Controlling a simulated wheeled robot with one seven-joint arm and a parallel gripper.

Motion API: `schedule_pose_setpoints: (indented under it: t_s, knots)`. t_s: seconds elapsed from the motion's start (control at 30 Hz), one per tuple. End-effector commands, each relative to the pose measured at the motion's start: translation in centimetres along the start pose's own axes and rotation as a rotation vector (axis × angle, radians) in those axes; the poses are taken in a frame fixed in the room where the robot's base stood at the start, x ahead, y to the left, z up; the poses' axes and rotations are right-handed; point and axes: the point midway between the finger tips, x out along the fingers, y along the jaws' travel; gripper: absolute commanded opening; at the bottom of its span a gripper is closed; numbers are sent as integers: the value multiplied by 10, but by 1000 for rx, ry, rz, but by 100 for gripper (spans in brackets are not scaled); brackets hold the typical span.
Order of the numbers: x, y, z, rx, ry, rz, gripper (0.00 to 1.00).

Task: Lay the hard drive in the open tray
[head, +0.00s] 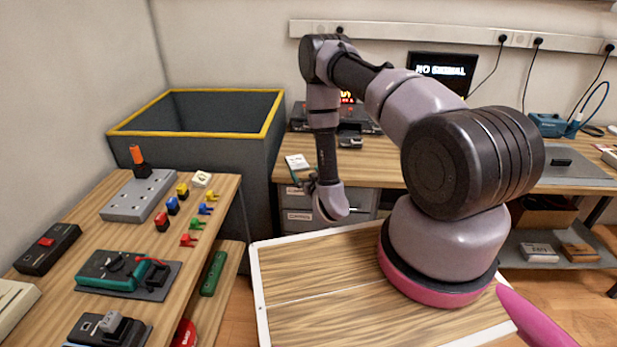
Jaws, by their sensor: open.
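A small flat piece with a white label (297,161), which looks like the hard drive, lies at the left front edge of the back bench. My gripper (311,183) is just below and right of it in the picture, small and partly hidden by my wrist. It is open, with nothing seen in it. I cannot tell if it touches the piece. A dark unit with red lit digits (360,116) stands farther back, partly behind my arm. A small dark part (350,138) in front of it may be the open tray; its shape is unclear.
A large grey bin with a yellow rim (272,118) stands at the left back. The left bench holds a grey block (140,195), coloured connectors (190,240) and a green meter (115,270). A grey mat (590,174) lies on the right of the back bench (385,165).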

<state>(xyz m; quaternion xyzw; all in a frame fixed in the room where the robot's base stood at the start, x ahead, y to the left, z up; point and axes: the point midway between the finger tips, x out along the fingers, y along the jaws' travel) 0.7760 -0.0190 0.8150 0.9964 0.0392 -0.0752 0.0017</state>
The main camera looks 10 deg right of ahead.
Motion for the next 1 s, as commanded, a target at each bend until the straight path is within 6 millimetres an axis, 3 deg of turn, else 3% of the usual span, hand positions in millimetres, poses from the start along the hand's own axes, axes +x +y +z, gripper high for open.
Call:
schedule_pose_setpoints:
  t_s: [0.2,0.47,0.57,0.8,1.0]
  knots:
    - [-25,1,1,0,-1,2,100]
    - [-23,3,-10,10,4,12,100]
    - [-8,13,-37,42,6,47,100]
    - [30,49,-149,185,-37,167,100]
    - [31,65,-239,299,-116,217,100]
